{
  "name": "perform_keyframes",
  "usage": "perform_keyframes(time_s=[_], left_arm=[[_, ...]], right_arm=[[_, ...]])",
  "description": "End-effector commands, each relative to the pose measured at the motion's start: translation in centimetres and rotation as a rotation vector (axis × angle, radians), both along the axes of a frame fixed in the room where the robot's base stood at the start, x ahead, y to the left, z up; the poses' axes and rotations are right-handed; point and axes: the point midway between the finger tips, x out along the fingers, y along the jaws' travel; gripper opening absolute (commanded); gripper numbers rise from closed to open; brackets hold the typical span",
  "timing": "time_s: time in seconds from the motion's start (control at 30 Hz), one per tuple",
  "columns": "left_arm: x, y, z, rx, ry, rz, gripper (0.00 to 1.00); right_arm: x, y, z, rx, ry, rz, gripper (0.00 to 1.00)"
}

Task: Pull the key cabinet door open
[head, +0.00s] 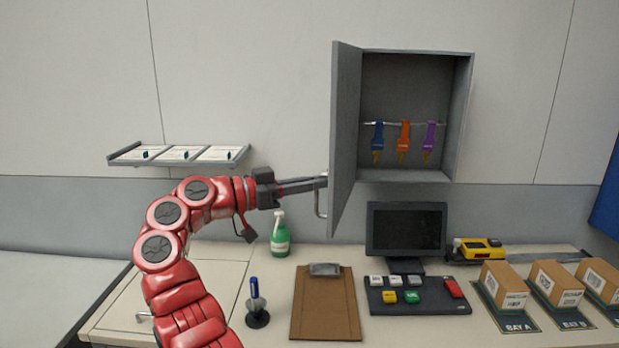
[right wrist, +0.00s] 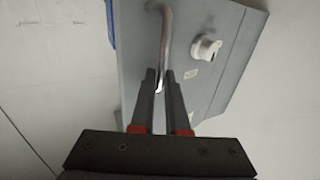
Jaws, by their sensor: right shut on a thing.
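The grey key cabinet (head: 463,115) hangs on the wall. Its door (head: 345,130) stands wide open, swung out to the left and toward me. Inside, a rail holds a blue key tag (head: 377,138), an orange one (head: 403,137) and a purple one (head: 429,137). My right gripper (head: 324,182) is at the door's lower outer edge, shut on the metal door handle (head: 318,208). In the right wrist view the handle (right wrist: 167,45) runs between the fingers, and a white round lock (right wrist: 205,48) sits beside it on the door. My left gripper is not in view.
Below the cabinet, the desk holds a dark monitor (head: 406,230), a button panel (head: 418,296), a clipboard (head: 325,303), a green bottle (head: 280,240) and a pen holder (head: 257,313). Boxes (head: 505,287) stand at right. A wall tray (head: 180,153) with cards is left of my gripper.

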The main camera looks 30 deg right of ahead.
Motion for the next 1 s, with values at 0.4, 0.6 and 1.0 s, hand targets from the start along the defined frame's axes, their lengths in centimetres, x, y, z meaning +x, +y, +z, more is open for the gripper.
perform_keyframes(time_s=[0.4, 0.6, 1.0], left_arm=[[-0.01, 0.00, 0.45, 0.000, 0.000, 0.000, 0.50], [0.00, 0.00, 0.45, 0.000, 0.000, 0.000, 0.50], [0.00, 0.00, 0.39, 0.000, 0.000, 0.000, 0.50]], right_arm=[[0.05, -0.51, 0.51, -0.008, -0.004, -0.029, 0.00], [0.01, -0.54, 0.54, -0.008, -0.005, -0.030, 0.00], [-0.08, -0.39, 0.23, -0.002, -0.003, -0.034, 0.42]])
